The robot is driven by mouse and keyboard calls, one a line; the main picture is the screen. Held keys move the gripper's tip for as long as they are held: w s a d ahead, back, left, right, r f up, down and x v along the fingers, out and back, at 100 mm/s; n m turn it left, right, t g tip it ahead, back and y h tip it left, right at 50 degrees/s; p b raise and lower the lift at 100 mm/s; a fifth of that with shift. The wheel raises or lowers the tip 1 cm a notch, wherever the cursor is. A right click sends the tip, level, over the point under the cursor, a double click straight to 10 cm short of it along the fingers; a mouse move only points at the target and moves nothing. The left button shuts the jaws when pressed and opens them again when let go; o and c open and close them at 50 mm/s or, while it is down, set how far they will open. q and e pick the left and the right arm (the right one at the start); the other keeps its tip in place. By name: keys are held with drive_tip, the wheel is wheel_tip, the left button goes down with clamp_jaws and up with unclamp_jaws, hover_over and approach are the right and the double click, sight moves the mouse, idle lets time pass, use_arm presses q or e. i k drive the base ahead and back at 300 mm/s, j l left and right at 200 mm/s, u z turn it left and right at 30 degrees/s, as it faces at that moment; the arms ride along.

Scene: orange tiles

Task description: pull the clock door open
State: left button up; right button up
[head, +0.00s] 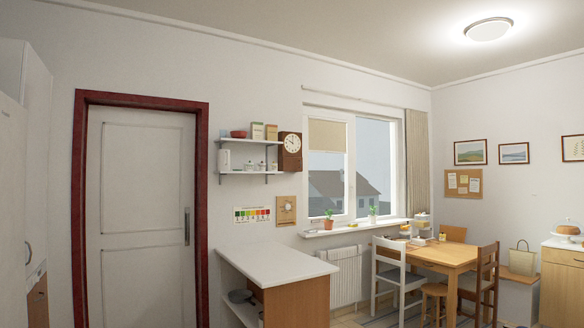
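The clock (290,151) is a brown wooden box with a round white dial. It hangs on the back wall, just right of the small shelves and left of the window. Its front looks closed, though it is too small to make out a door edge or handle. Neither of my grippers shows in the head view.
A white-topped counter (274,264) stands below the clock. Shelves (249,172) with bowls and boxes are left of it. A radiator (346,276), chairs and a wooden table (440,254) stand to the right. A grey door (141,215) in a red frame is at left.

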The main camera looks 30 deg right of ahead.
sight(290, 163)
drive_tip(key=i+l+z, duration=0.3)
drive_tip(key=i+l, duration=0.15)
drive_tip(key=i+l+z, duration=0.35)
drive_tip(key=i+l, duration=0.15)
drive_tip(key=i+l+z, duration=0.3)
drive_tip(key=i, duration=0.25)
drive_tip(key=i+l+z, duration=0.2)
drive_tip(key=i+z, duration=0.15)
drive_tip(key=i, duration=0.2)
drive_tip(key=i+z, duration=0.3)
drive_tip(key=i, duration=0.25)
drive_tip(key=i+l+z, duration=0.25)
drive_tip(key=i, duration=1)
drive_tip(key=i+j+z, duration=0.3)
drive_tip(key=i, duration=0.9)
drive_tip(key=l, duration=0.1)
